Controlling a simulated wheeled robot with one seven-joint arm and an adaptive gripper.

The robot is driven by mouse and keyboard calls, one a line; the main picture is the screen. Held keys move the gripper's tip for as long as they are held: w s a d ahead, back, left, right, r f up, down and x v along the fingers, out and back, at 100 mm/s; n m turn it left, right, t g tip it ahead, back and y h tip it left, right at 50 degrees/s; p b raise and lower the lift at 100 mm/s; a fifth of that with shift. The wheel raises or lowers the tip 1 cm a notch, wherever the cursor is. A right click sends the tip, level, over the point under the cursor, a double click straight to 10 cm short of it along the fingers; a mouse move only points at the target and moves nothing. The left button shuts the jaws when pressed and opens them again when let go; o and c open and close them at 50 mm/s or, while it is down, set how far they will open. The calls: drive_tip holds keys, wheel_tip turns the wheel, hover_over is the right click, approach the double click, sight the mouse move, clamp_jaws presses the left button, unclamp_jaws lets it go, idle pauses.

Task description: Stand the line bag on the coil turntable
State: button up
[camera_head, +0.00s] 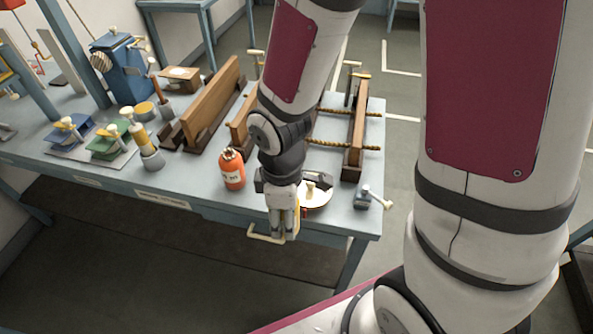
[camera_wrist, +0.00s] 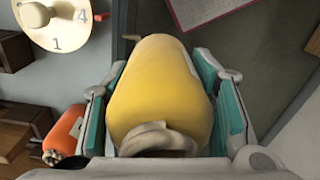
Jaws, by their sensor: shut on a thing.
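My gripper (camera_head: 283,224) is shut on a rounded yellow bag, which I take to be the line bag (camera_wrist: 160,85). Its pale looped top (camera_wrist: 158,138) faces the wrist camera, between the teal finger pads. In the head view the bag is mostly hidden by the fingers. The coil turntable (camera_wrist: 52,18) is a cream disc with numbers and a knob, at the upper left in the wrist view. In the head view the turntable (camera_head: 322,198) shows just right of my gripper, partly covered by it. The bag is apart from the disc, near the table's front edge.
An orange bottle-like item (camera_head: 232,169) stands left of my gripper; it also shows in the wrist view (camera_wrist: 64,132). A small blue clamp-like device (camera_head: 366,200) is at the right. Wooden racks (camera_head: 205,105) stand behind. A cream handle (camera_head: 262,236) projects from the table front.

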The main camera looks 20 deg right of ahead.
drive_tip(key=w+d, duration=0.2)
drive_tip(key=w, duration=0.2)
drive_tip(key=w+d+f, duration=0.1)
drive_tip(key=w+d, duration=0.1)
drive_tip(key=w, duration=0.3)
drive_tip(key=w+d, duration=0.3)
drive_tip(key=w, duration=0.2)
drive_tip(key=shift+d+f, duration=0.1)
drive_tip(key=shift+f, duration=1.9)
drive_tip(key=shift+f, duration=0.15)
drive_tip(key=o, duration=1.5)
drive_tip(key=shift+o, duration=0.2)
